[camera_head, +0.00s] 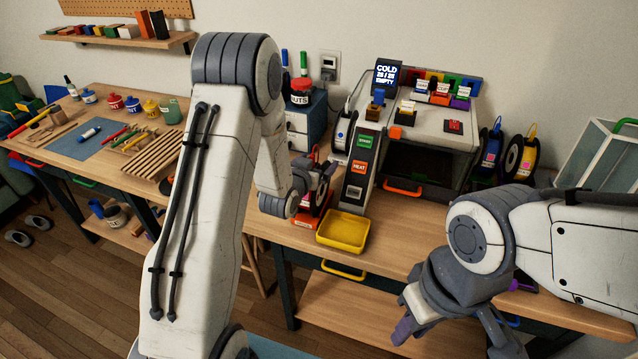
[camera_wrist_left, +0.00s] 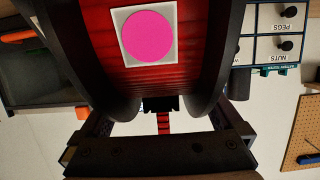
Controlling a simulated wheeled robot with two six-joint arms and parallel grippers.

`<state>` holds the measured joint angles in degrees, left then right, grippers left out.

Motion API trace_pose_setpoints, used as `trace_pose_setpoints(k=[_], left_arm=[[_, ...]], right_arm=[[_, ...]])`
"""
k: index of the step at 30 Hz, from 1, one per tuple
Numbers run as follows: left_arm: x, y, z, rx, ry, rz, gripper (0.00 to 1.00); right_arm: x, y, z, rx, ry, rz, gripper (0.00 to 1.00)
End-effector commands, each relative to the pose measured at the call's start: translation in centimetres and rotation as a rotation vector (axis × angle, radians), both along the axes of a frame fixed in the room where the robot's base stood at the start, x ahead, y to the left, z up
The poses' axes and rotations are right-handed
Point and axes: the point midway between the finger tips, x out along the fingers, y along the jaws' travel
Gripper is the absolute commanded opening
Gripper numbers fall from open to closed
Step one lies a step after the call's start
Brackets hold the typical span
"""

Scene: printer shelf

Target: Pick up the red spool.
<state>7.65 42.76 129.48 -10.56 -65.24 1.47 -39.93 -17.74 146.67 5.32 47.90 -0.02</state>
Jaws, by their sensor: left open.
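The red spool (camera_head: 318,198) stands on the workbench, left of the printer's control column, partly hidden behind my left arm. In the left wrist view the red spool (camera_wrist_left: 150,55) fills the upper middle, with dark flanges on both sides and a white label with a pink dot on its red winding. My left gripper (camera_wrist_left: 160,125) is open, with a finger at each side of the spool's lower part; I cannot tell whether they touch it. In the head view my left gripper (camera_head: 306,182) is at the spool, its fingers mostly hidden. My right gripper (camera_head: 450,330) appears open and empty at lower right.
A blue and a yellow spool (camera_head: 520,155) stand beyond the printer. A drawer cabinet (camera_head: 303,125) is behind.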

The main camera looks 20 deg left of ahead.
Motion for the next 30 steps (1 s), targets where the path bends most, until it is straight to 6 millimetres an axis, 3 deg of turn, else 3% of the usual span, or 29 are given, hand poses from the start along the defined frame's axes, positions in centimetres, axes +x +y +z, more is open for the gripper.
trace_pose_setpoints(k=[6, 7, 12, 15, 30], left_arm=[[-0.1, 0.7, -0.1, 0.000, 0.001, 0.009, 1.00], [-0.1, 0.8, -0.1, 0.000, 0.001, 0.009, 0.96], [-0.2, 0.9, -0.1, -0.001, 0.001, 0.012, 0.31], [-0.1, 0.9, -0.1, -0.001, 0.001, 0.012, 0.00], [0.1, 0.4, 1.0, 0.000, -0.005, 0.005, 0.00]], right_arm=[[0.0, 0.0, 0.0, 0.000, 0.000, 0.000, 0.27], [0.0, 0.0, 0.0, 0.000, 0.000, 0.000, 0.27], [0.0, 0.0, 0.0, 0.000, 0.000, 0.000, 0.27], [0.0, 0.0, 0.0, 0.000, 0.000, 0.000, 0.27], [0.0, 0.0, 0.6, 0.000, 0.000, 0.000, 0.27]])
